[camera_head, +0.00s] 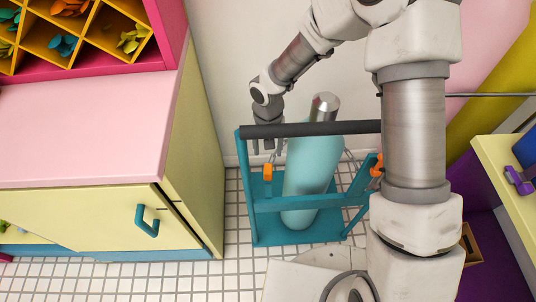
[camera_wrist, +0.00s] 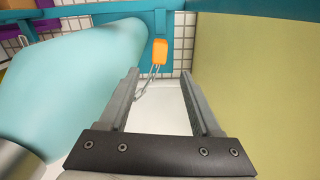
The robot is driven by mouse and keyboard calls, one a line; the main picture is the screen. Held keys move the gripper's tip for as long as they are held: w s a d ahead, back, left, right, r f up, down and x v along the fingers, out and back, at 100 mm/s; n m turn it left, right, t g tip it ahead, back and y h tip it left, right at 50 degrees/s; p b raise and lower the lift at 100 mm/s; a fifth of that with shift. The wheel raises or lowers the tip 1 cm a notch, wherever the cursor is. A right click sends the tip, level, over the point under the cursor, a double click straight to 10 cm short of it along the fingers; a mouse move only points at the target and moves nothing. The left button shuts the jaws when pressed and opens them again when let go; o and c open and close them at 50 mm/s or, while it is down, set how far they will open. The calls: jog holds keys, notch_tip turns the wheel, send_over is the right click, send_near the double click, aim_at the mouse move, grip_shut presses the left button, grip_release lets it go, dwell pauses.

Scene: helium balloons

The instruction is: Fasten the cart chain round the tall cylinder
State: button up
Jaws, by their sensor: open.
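The tall cylinder (camera_head: 309,170) is pale teal with a silver top and stands in the teal cart (camera_head: 290,237); it fills the left of the wrist view (camera_wrist: 85,85). An orange clip (camera_head: 267,172) hangs at the cart's left side, with a short piece of grey chain (camera_wrist: 151,82) at it in the wrist view. A second orange piece (camera_head: 376,166) sits at the cart's right side, partly behind my arm. My gripper (camera_head: 267,150) is open and empty, left of the cylinder. In the wrist view the clip (camera_wrist: 159,51) shows beyond and between my fingertips (camera_wrist: 161,72).
A dark handle bar (camera_head: 310,129) crosses the cart in front of the cylinder. A yellow cabinet with a pink top (camera_head: 90,140) stands close on the left. A yellow counter (camera_head: 500,165) is at the right. Tiled floor lies in front of the cabinet.

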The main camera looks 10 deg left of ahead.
jog(key=shift+r, duration=0.45)
jog(key=shift+c, duration=0.3)
jog(key=shift+w, duration=0.1)
jog(key=shift+c, duration=1.3)
jog(key=w, duration=0.3)
jog(key=w+b, duration=0.1)
jog(key=shift+w+d+f, duration=0.2)
jog(key=shift+d+f, duration=0.15)
grip_shut()
jog(key=w+a+f+g+b, duration=0.1)
jog(key=w+g+b, duration=0.1)
jog(key=w, duration=0.4)
jog(key=shift+a+g, duration=0.15)
jog(key=shift+g, duration=0.25)
